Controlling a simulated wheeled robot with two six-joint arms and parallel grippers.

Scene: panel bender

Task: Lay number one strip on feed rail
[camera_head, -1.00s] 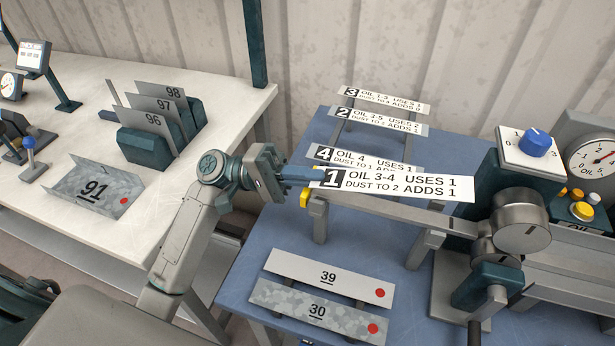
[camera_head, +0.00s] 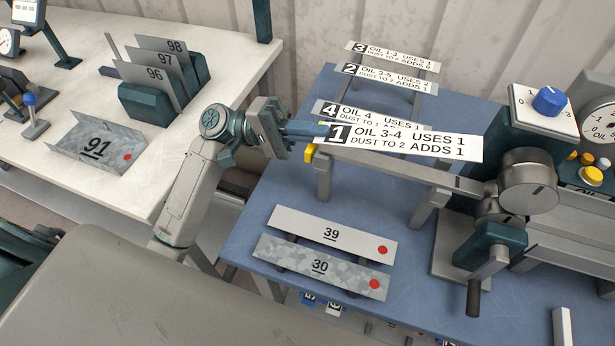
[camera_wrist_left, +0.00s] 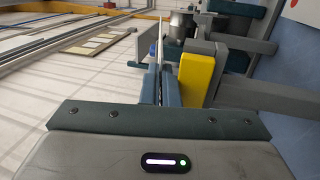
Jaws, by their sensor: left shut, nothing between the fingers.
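The number one strip (camera_head: 410,143) is a white plate with a black "1" and oil and dust text. In the head view it lies along and just over the grey feed rail (camera_head: 425,175); I cannot tell whether it rests on it. A yellow block (camera_head: 310,152) marks the rail's left end and also shows in the left wrist view (camera_wrist_left: 200,80). My left gripper (camera_head: 318,132) is shut, with its blue fingertips at the strip's left end. In the left wrist view, a thin edge (camera_wrist_left: 160,45) stands up beyond the fingers (camera_wrist_left: 160,90). My right gripper is out of view.
Strips 4 (camera_head: 350,112), 2 (camera_head: 385,77) and 3 (camera_head: 390,54) lie behind. Plates 39 (camera_head: 290,226) and 30 (camera_head: 290,263) lie in front. The bender's roller and crank (camera_head: 528,180) stand right.

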